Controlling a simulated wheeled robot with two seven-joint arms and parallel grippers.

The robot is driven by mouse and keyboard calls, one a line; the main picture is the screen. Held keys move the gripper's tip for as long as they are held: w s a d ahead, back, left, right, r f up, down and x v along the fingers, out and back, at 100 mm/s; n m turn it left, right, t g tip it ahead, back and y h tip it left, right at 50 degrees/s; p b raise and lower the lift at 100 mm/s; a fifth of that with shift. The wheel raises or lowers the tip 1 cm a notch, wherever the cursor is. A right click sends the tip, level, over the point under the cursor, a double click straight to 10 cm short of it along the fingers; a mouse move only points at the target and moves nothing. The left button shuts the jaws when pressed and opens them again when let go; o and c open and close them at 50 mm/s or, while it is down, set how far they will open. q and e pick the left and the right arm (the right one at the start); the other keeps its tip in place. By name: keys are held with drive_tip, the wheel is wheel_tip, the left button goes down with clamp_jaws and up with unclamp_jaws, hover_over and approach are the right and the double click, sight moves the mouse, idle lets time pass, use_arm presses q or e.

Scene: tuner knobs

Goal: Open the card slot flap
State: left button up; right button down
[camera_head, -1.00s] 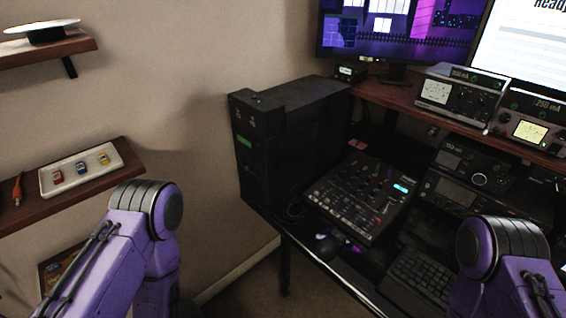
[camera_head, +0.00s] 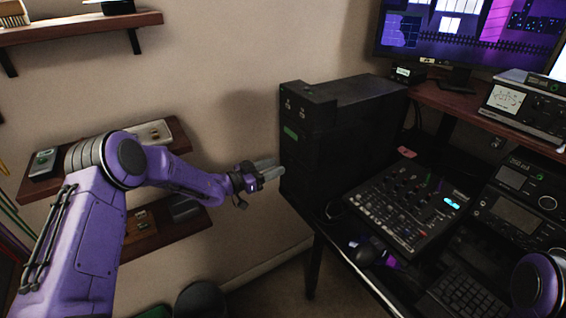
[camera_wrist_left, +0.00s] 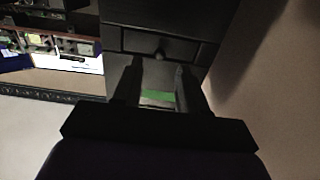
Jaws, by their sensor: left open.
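The black tower case (camera_head: 345,125) stands on the left end of the desk, a green label (camera_head: 291,133) on its front. In the left wrist view, a dark rectangular panel with a small knob, which looks like the card slot flap (camera_wrist_left: 190,48), sits in the case front and appears shut. I cannot make it out in the head view. My right gripper is out of view.
A mixer (camera_head: 405,205) and keyboard (camera_head: 460,295) lie on the desk right of the case. Wall shelves (camera_head: 165,222) are behind and below my left arm. A dark round object (camera_head: 200,300) is on the floor. Bare wall lies left of the case.

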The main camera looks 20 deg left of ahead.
sight(289, 162)
use_arm(q)
drive_tip(key=shift+x, duration=2.15)
clamp_jaws()
wheel_tip(289, 162, down, 2)
drive_tip(key=t+b, duration=0.1)
drive_tip(key=b, duration=0.3)
drive_tip(key=h+b, duration=0.1)
drive_tip(key=b, duration=0.3)
drive_tip(key=shift+s+a+f+t+h, duration=0.2)
drive_tip(key=shift+t+h, duration=0.1)
drive_tip(key=shift+t, duration=0.1)
drive_tip(key=t+h+b, duration=0.1)
drive_tip(key=b, duration=0.5)
drive_tip(key=f+t+h+b, duration=0.1)
drive_tip(key=t+b, duration=0.1)
drive_tip(key=b, duration=0.4)
drive_tip(key=shift+h+b, duration=0.3)
drive_tip(key=shift+r+t+b, duration=0.3)
drive_tip(key=shift+t+b, duration=0.1)
drive_tip(key=shift+b, duration=0.25)
unclamp_jaws()
